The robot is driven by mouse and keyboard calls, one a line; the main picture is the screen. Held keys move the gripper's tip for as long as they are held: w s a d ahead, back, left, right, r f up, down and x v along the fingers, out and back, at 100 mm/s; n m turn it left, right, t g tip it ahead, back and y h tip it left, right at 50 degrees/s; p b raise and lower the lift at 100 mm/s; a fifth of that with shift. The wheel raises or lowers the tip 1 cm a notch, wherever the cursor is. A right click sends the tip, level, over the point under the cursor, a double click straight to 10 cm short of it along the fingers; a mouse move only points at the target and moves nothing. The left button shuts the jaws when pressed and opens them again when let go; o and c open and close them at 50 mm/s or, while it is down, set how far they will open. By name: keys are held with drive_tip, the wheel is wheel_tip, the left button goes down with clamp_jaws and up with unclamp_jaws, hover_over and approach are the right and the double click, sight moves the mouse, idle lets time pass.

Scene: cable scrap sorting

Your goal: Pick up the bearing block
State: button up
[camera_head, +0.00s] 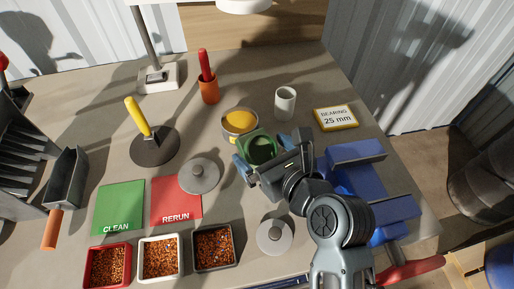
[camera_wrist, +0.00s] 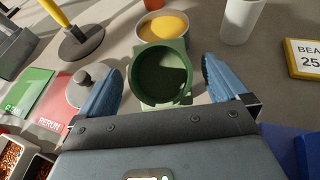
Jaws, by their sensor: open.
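The bearing block is a green square block with a round hollow (camera_wrist: 160,77), in the middle of the wrist view. In the head view the bearing block (camera_head: 262,148) sits on the table, partly hidden by my gripper. My gripper (camera_head: 270,153) is open, and its blue fingers (camera_wrist: 160,85) stand to the left and right of the block with gaps. I see no contact between the fingers and the block.
A tin with yellow contents (camera_head: 239,122) stands just behind the block. A white cup (camera_head: 285,103), a yellow-framed bearing sign (camera_head: 336,117) and a blue vise-like fixture (camera_head: 355,153) are nearby. A grey lidded disc (camera_head: 199,176) lies left, by the red mat (camera_head: 172,208).

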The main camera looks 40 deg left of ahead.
sight(257, 146)
drive_tip(key=shift+x, duration=1.6)
